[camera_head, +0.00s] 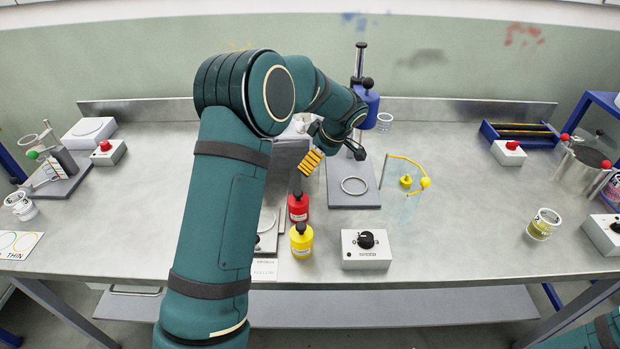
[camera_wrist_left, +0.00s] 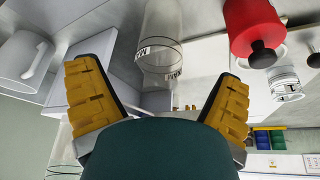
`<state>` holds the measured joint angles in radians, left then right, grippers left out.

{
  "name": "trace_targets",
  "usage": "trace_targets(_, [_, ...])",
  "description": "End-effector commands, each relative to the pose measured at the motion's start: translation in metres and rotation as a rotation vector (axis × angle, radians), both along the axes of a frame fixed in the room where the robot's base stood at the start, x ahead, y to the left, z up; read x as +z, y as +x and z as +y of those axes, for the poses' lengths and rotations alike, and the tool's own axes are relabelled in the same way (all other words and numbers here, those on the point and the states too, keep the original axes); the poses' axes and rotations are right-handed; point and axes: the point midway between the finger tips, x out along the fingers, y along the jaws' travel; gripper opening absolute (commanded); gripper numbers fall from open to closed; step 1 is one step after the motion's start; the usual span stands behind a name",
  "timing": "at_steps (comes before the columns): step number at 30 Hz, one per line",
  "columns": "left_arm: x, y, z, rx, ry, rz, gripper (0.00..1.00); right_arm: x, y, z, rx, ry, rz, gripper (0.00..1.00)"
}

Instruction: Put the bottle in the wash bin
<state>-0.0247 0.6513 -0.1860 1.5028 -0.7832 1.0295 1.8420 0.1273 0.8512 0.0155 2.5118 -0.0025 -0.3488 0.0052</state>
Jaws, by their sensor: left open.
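A red bottle (camera_head: 298,207) and a yellow bottle (camera_head: 301,240) stand upright on the bench, left of centre. I cannot tell which bottle is meant. My left gripper (camera_head: 311,161) is above and behind the red bottle, its yellow fingers pointing down. In the left wrist view the gripper (camera_wrist_left: 158,100) is open, with nothing visibly gripped. A clear cylinder marked MAX (camera_wrist_left: 160,45) shows beyond and between the fingers. A red container (camera_wrist_left: 252,28) with a dark knob shows at upper right there. No bin is clearly identifiable as the wash bin. My right gripper is out of view.
A grey stand base with a ring (camera_head: 354,187) and a clear vessel with yellow tubing (camera_head: 405,200) stand right of the gripper. A dial box (camera_head: 366,249) is at the front. Bench space (camera_head: 470,210) is clear.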

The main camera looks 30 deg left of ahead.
Motion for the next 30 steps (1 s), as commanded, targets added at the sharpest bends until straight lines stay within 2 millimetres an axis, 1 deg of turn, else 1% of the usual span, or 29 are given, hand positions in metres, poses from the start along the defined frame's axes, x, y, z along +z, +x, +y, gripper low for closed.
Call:
trace_targets(5, [-0.008,0.000,0.003,0.000,0.000,0.002,0.93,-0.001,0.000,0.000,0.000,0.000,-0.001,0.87])
trace_targets(7, [-0.014,0.000,0.006,0.001,-0.001,0.002,0.93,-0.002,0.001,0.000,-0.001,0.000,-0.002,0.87])
trace_targets(15, [-0.047,0.001,0.020,0.001,-0.001,0.002,0.93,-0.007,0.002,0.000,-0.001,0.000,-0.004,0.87])
trace_targets(23, [-0.049,0.001,0.022,0.000,0.000,0.000,0.93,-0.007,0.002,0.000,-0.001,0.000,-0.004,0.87])
trace_targets(24, [-0.049,0.001,0.022,0.000,0.000,0.000,0.80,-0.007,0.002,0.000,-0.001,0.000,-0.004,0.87])
trace_targets(26, [-0.049,0.001,0.022,0.000,0.000,0.000,0.59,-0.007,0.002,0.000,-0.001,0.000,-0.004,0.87])
trace_targets(27, [-0.049,0.001,0.022,0.000,0.000,0.000,0.45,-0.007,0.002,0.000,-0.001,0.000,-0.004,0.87])
trace_targets(28, [-0.049,0.001,0.022,0.000,0.000,0.000,0.35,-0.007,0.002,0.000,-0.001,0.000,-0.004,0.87])
trace_targets(29, [-0.049,0.001,0.022,0.000,0.000,0.000,0.26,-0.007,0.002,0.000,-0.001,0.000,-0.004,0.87])
trace_targets(30, [-0.049,0.001,0.022,0.000,0.000,0.000,0.25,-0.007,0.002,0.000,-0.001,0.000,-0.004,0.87])
